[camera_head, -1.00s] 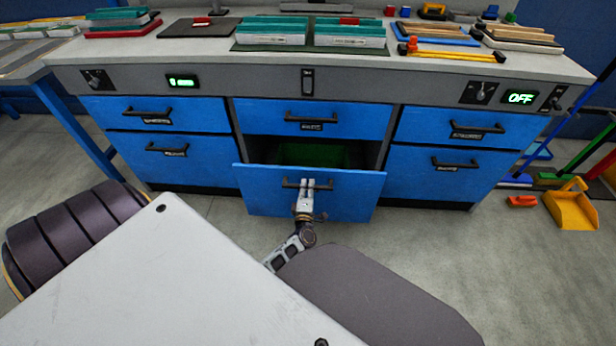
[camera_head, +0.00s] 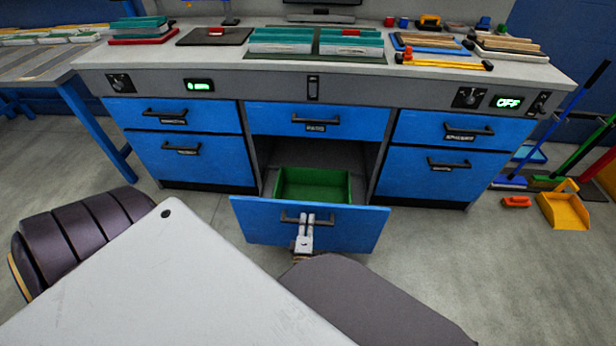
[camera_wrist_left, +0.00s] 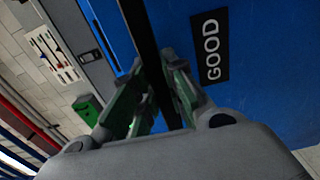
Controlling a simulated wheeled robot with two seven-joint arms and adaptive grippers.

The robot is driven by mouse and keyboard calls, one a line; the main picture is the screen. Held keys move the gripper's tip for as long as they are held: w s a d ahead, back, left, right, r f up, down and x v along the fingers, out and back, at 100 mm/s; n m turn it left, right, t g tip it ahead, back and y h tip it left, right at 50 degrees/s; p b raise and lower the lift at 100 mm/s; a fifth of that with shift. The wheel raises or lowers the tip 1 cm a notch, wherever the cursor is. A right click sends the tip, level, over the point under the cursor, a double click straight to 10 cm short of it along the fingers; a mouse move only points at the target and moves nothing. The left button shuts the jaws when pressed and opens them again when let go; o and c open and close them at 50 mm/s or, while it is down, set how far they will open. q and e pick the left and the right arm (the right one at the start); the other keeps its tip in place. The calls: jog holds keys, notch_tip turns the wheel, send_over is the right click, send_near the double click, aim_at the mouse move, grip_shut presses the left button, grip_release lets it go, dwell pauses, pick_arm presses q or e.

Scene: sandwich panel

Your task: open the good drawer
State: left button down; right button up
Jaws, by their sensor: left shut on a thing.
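The good drawer (camera_head: 345,226) is the lower middle blue drawer in the head view, pulled well out from the bench. A green bin (camera_head: 312,187) shows inside it. My left gripper (camera_head: 306,220) is shut on the dark handle (camera_head: 290,217) at the drawer front. In the left wrist view the fingers (camera_wrist_left: 158,100) close around the black handle bar (camera_wrist_left: 146,45), next to a label reading GOOD (camera_wrist_left: 210,47). My right gripper is not in view.
Closed blue drawers flank it, such as the left one (camera_head: 170,160) and the right one (camera_head: 470,178). The bench top (camera_head: 215,62) carries teal stacks (camera_head: 280,42). A yellow dustpan (camera_head: 565,208) and an orange brush (camera_head: 516,201) lie on the floor at right.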

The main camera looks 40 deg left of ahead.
pick_arm(q)
jog(key=shift+v, duration=1.5)
jog(key=c, duration=1.4)
grip_release()
jog(key=shift+c, duration=0.2)
jog(key=shift+s, duration=0.15)
